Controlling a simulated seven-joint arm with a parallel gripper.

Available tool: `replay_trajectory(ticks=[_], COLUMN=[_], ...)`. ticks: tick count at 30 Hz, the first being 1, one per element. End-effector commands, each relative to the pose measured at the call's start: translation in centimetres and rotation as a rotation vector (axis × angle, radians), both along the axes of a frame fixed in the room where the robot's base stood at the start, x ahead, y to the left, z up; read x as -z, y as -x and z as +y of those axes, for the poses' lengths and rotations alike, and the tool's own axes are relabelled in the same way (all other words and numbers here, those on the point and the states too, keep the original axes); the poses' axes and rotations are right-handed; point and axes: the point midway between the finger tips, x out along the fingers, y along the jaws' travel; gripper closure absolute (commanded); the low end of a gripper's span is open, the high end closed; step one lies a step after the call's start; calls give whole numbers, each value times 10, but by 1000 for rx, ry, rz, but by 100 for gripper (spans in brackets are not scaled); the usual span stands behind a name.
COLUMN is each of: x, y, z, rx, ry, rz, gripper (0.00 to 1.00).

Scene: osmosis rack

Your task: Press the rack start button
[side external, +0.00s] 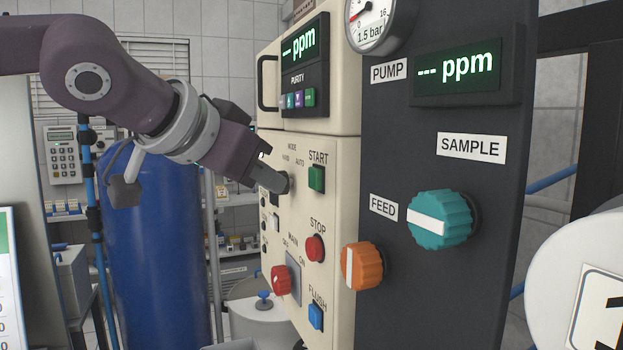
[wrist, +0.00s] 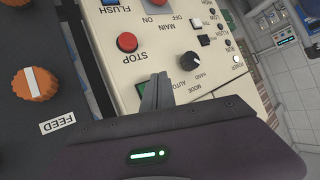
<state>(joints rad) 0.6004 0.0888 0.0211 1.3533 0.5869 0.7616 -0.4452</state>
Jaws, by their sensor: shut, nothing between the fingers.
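The green START button (side external: 317,179) sits on the upper right of the cream control panel (side external: 336,258) in the side view. My gripper (side external: 281,184) is shut and empty, its fingertips close to the panel, left of the START button and over or in front of the black MODE knob. I cannot tell whether they touch anything. In the wrist view the shut fingers (wrist: 157,92) point at the panel between the red STOP button (wrist: 127,42) and the MODE knob (wrist: 190,61).
Below START are the red STOP button (side external: 315,247), the blue FLUSH button (side external: 315,316) and the red MAIN switch (side external: 281,280). The dark panel on the right carries an orange FEED knob (side external: 361,266) and a teal SAMPLE knob (side external: 440,219). A blue tank (side external: 155,255) stands behind my arm.

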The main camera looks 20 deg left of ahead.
Motion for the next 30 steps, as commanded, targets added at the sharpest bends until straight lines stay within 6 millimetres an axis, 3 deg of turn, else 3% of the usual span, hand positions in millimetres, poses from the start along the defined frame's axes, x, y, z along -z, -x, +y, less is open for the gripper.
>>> replay_trajectory(ticks=[9,30], x=[0,0], y=[-15,-15], z=[-15,-15], rx=[1,0], ry=[0,0], rz=[0,0], gripper=[100,100])
